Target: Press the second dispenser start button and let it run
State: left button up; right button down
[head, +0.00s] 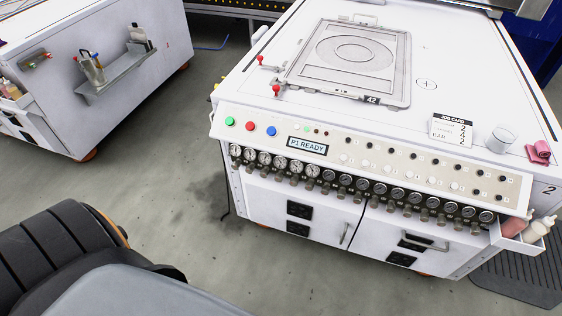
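A white dispenser machine (440,100) fills the right half, with a sloped control panel (385,150) along its front edge. At the panel's left end sit a green button (230,121), a red button (250,126) and a blue button (271,131) in a row. A small display (307,147) to their right reads "P1 READY". A "2" is marked near the machine's right corner. No button label is readable, so I cannot tell which is the start button. Neither gripper shows in this view.
Several round gauges (327,175) line the panel's lower edge. A framed plate (356,62), job card (451,131), clear cup (501,139) and pink cloth (539,151) lie on top. Bottles (538,229) stand at the right corner. Another white cabinet (95,35) is upper left. Grey floor (165,190) between is clear.

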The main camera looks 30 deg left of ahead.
aim_at(229, 121)
jog(key=u, duration=1.4)
